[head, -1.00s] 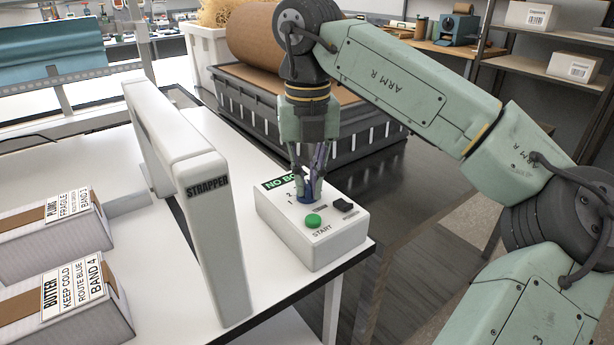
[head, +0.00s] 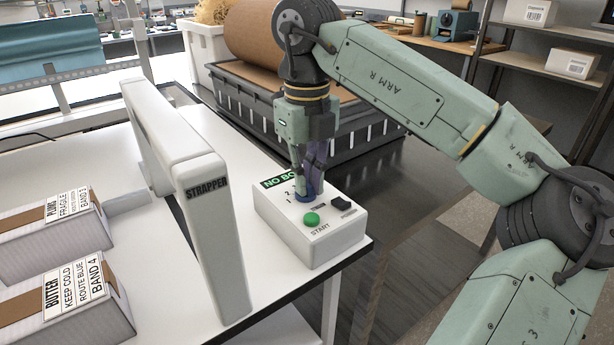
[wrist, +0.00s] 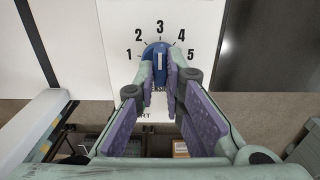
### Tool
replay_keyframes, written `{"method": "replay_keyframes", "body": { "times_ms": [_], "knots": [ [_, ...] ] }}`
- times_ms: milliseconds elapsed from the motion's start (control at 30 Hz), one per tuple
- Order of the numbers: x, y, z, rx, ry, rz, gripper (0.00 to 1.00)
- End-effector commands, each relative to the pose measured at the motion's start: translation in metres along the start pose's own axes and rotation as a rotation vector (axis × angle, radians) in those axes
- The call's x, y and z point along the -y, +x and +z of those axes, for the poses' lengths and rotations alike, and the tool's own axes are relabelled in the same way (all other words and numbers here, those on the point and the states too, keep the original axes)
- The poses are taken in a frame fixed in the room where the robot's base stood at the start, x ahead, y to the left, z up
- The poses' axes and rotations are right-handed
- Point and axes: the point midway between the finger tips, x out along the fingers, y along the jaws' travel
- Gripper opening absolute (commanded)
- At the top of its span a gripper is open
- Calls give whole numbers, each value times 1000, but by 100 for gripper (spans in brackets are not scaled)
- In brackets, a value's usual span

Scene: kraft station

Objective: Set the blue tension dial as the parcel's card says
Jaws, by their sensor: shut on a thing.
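The blue tension dial (wrist: 150,50) sits on the white control box (head: 330,236), with numbers 1 to 5 around it. In the wrist view its white pointer line stands about upright, in line with the 3. My gripper (wrist: 160,76) is shut on the dial, with one finger on each side; in the head view it (head: 308,192) comes down from above and hides most of the dial. The butter parcel (head: 70,322) has a card (head: 76,285) reading KEEP COLD, ROUTE BLUE, BAND 4. The plums parcel (head: 45,245) has a card (head: 68,202) reading FRAGILE and what looks like BAND 3.
The box also carries a green START button (head: 311,219), a black switch (head: 341,204) and a partly hidden green sign (head: 281,182). The white strapper arch (head: 215,240) stands just left of the box. A dark crate (head: 385,150) with a brown roll is behind.

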Motion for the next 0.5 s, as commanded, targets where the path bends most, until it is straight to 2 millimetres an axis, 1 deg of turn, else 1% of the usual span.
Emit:
{"method": "replay_keyframes", "body": {
  "times_ms": [267,300,500],
  "knots": [
    [0,-1,1,6,2,-1,0],
    [0,-1,1,6,2,-1,12],
    [0,-1,1,3,2,-1,25]
  ]
}}
